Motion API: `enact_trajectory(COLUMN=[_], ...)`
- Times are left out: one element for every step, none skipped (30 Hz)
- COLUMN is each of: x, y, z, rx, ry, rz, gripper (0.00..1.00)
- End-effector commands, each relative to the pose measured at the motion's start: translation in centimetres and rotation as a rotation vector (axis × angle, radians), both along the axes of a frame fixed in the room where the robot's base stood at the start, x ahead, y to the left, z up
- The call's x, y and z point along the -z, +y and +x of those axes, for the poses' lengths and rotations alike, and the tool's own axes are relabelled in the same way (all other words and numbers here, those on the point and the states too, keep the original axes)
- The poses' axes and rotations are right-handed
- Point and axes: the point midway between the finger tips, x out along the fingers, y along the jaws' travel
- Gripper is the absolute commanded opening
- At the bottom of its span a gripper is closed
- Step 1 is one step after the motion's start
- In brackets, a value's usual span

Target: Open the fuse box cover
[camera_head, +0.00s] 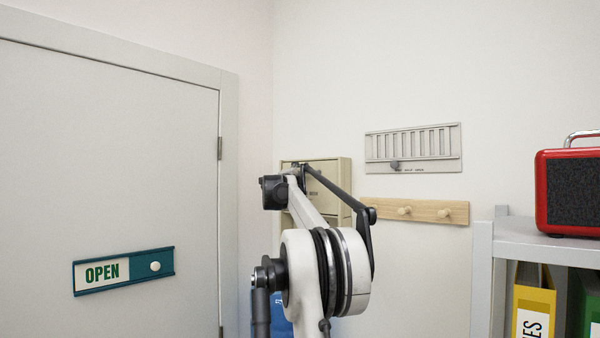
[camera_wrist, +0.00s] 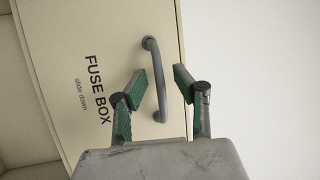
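The cream fuse box cover (camera_wrist: 110,40) fills the middle of the wrist view, with "FUSE BOX" and "slide down" printed on it. It carries a grey bar handle (camera_wrist: 161,85). My gripper (camera_wrist: 158,73) is open, its green-padded fingers on either side of the handle. A gap shows between each finger and the bar, so I see no grip on it. In the head view the fuse box (camera_head: 336,172) hangs on the wall near the corner. My arm hides much of its front and lower part there, and my fingers are not visible.
A grey vent panel (camera_head: 413,148) and a wooden peg rail (camera_head: 430,212) are on the wall right of the box. A grey shelf (camera_head: 520,232) with a red radio (camera_head: 570,190) and binders (camera_head: 533,300) stands at right. A door (camera_head: 120,180) with a teal OPEN sign (camera_head: 125,270) is at left.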

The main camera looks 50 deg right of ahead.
Motion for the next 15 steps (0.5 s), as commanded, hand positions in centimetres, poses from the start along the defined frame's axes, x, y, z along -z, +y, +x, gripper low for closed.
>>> enact_trajectory(x=[-0.11,-0.12,-0.14,-0.14,-0.14,-0.13,-0.13,-0.12,-0.11,-0.11,-0.11,-0.11,-0.11,-0.11,-0.11], y=[-0.21,-0.28,-0.34,-0.38,-0.40,-0.42,-0.42,-0.41,-0.41,-0.40,-0.40,-0.40,-0.40,-0.39,-0.39], z=[0.04,0.05,0.08,0.09,0.10,0.11,0.11,0.11,0.11,0.11,0.11,0.11,0.11,0.11,0.12], rx=[0.000,0.000,0.000,0.000,0.000,0.000,0.000,0.000,0.000,0.000,0.000,0.000,0.000,0.000,0.000], ry=[0.000,0.000,0.000,0.000,0.000,0.000,0.000,0.000,0.000,0.000,0.000,0.000,0.000,0.000,0.000], rz=[0.000,0.000,0.000,0.000,0.000,0.000,0.000,0.000,0.000,0.000,0.000,0.000,0.000,0.000,0.000], gripper=[0.28,0.28,0.28,0.28,0.28,0.28,0.28,0.28,0.28,0.28,0.28,0.27,0.23,0.19,0.13])
